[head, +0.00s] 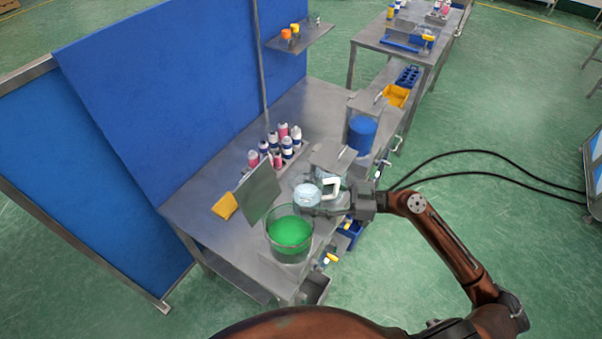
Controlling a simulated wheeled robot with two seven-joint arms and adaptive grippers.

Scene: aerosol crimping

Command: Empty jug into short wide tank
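A small jug (307,195) with a pale, whitish-blue body and a white handle (331,187) is above the back right rim of a short wide clear tank (289,252). The tank stands at the near end of the steel bench and holds bright green liquid. My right gripper (328,206) comes in from the right and appears shut on the jug at its handle side; the fingertips are partly hidden. I cannot tell how far the jug is tilted, and I see no stream. My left gripper is not in view.
A taller tank with blue liquid (361,136) stands farther back. A tilted grey panel (259,191) and a yellow block (225,206) are left of the green tank. Several cans (287,147) stand in a rack behind. Blue partitions (190,85) line the left side.

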